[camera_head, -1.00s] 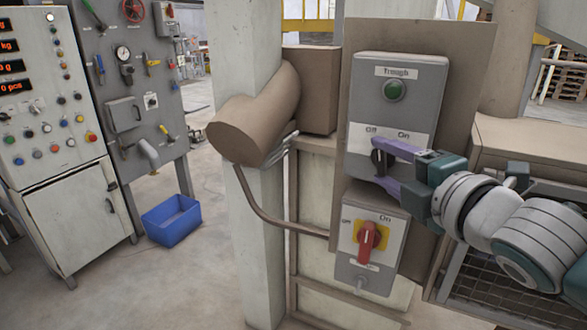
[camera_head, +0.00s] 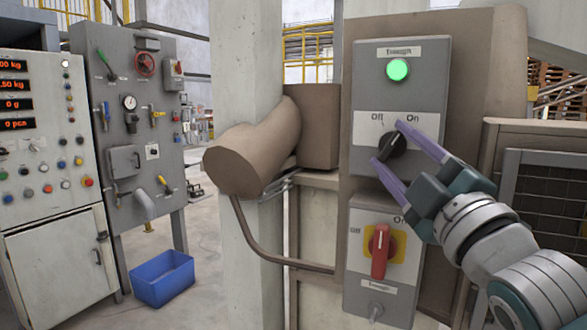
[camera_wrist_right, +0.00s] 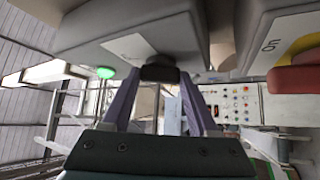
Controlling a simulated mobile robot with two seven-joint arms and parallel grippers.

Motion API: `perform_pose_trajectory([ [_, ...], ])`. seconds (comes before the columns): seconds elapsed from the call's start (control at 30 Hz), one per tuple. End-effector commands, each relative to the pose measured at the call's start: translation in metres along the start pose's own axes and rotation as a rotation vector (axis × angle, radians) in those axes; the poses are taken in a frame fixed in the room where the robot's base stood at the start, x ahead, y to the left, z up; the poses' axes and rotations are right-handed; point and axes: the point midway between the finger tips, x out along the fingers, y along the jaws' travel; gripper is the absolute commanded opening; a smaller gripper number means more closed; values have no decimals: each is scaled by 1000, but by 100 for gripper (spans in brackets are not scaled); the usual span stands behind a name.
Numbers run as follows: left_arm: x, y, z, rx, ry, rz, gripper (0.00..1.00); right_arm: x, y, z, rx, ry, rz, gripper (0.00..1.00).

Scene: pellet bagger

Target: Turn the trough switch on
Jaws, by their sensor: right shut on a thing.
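The trough switch is a black rotary knob (camera_head: 393,145) on the upper grey box (camera_head: 430,95), between the "Off" and "On" marks. Its upper end leans right, toward "On". The green lamp (camera_head: 397,69) above it glows; it also glows in the right wrist view (camera_wrist_right: 105,72). My right gripper (camera_head: 390,147) has its two purple fingers on either side of the knob and is shut on it. In the right wrist view the dark knob (camera_wrist_right: 160,73) sits between the fingertips. My left gripper is not in view.
Just below is a second grey box with a red handle (camera_head: 380,252) on a yellow plate, close under my lower finger. A brown pipe (camera_head: 250,155) juts out at the left. Control panels (camera_head: 50,150) and a blue bin (camera_head: 163,278) stand further left.

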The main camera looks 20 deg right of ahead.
Motion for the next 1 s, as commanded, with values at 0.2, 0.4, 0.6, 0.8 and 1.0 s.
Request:
perform_pose_trajectory([
  [0.2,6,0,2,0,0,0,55,0,-1,1,19,-3,18,4],
  [0.4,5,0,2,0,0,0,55,0,0,1,21,-3,19,4],
  [0.6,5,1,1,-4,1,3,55,0,0,1,22,-3,18,66],
  [0.8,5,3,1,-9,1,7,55,0,0,0,21,-2,18,88],
  [1.0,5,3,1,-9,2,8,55,0,0,0,20,-1,18,90],
])
